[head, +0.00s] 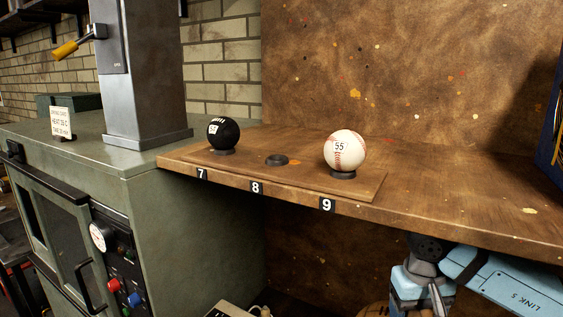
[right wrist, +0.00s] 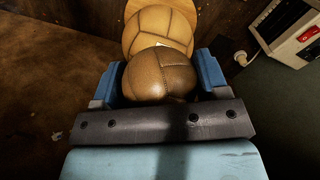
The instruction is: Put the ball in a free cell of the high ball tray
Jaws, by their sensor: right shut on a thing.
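The high ball tray (head: 228,172) is a brown board on the wooden shelf with cells labelled 7, 8 and 9. A black ball (head: 223,133) sits on the ring at 7, and a white baseball (head: 345,151) marked 55 sits on the ring at 9. The ring at cell 8 (head: 277,160) is empty. My right gripper (right wrist: 160,74) is shut on a brown stitched leather ball (right wrist: 158,80), with a blue finger on each side. My right arm is below the shelf in the head view, its fingertips out of sight. My left gripper is not in view.
A lighter tan panelled ball (right wrist: 158,28) is just beyond the held ball in the right wrist view. The wooden shelf (head: 450,190) overhangs my right arm. A green cabinet (head: 195,220) with a grey column (head: 140,75) stands left. The shelf right of the tray is clear.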

